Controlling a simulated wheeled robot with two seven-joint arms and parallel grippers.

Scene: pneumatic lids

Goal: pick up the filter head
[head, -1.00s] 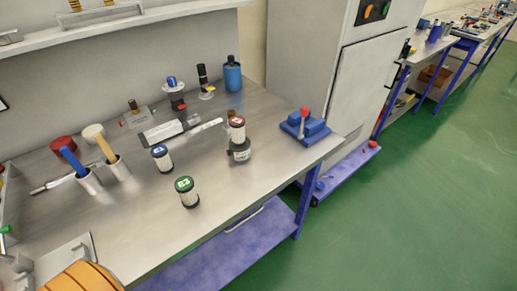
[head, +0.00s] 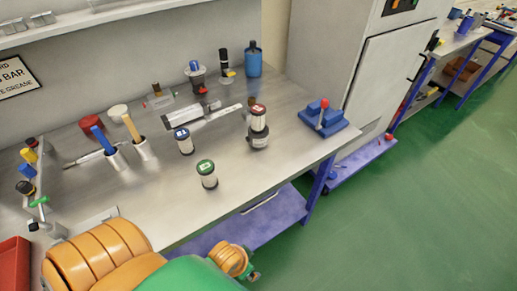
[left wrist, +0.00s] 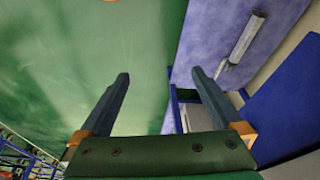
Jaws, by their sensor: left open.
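No part is clearly marked as the filter head. A small blue-topped unit with a clear body and dark red-and-black base (head: 197,78) stands at the back of the bench; I cannot tell whether it is the filter head. Beside it stands a black-topped part on a clear disc (head: 225,64). My left arm crosses the bottom of the head view. In the left wrist view my left gripper (left wrist: 160,76) is open and empty, its two dark fingers apart, with green floor and the purple lower shelf beyond. My right gripper is not in view.
Canisters with green (head: 206,174), blue (head: 184,141) and red (head: 258,118) lids stand on the steel bench (head: 160,210). The red-lidded one sits on a dark base. A blue fixture with a red-knobbed lever (head: 322,118) stands at the right end. A blue bottle (head: 254,59) is behind.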

